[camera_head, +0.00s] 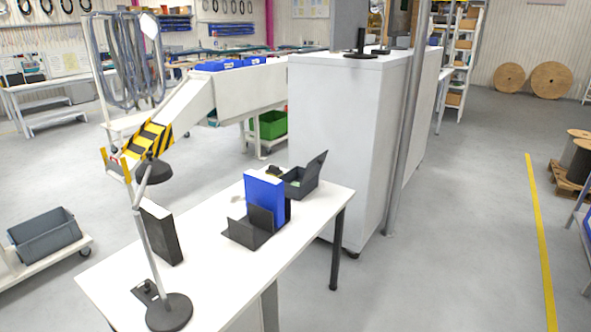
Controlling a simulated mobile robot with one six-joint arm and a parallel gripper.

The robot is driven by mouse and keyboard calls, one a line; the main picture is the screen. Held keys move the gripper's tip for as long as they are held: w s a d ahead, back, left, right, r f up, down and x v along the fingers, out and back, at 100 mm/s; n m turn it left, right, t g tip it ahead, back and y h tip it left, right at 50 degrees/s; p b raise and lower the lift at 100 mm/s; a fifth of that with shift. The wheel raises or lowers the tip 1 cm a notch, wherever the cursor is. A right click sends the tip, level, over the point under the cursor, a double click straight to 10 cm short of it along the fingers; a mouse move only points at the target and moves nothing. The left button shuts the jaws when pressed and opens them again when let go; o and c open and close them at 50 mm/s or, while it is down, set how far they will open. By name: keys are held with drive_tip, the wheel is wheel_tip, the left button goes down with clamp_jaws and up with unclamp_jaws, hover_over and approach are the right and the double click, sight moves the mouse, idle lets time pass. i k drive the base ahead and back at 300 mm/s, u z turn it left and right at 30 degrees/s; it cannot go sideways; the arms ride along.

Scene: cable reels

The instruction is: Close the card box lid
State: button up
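The card box (297,187) is a small dark grey box near the far right end of the white table. Its lid (316,169) stands open, tilted up on the right side. My gripper (115,166) is at the left of the picture, beyond the desk lamp and far from the box. Its two orange-yellow fingertips are apart with nothing seen between them. The lamp head partly covers the striped wrist behind it.
The white table (221,255) also bears a desk lamp (168,311), a black binder (162,232), and a blue binder (265,196) in a dark holder (245,234) just left of the box. A tall white cabinet (332,130) stands behind the table's right end.

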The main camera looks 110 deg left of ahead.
sight(313, 167)
drive_tip(key=z, duration=0.95)
drive_tip(key=k, duration=0.1)
drive_tip(key=u, duration=2.4)
drive_tip(key=k, duration=0.2)
drive_tip(key=u, duration=2.05)
drive_tip(key=k, duration=0.7)
drive_tip(key=z, duration=0.15)
drive_tip(key=i, duration=0.45)
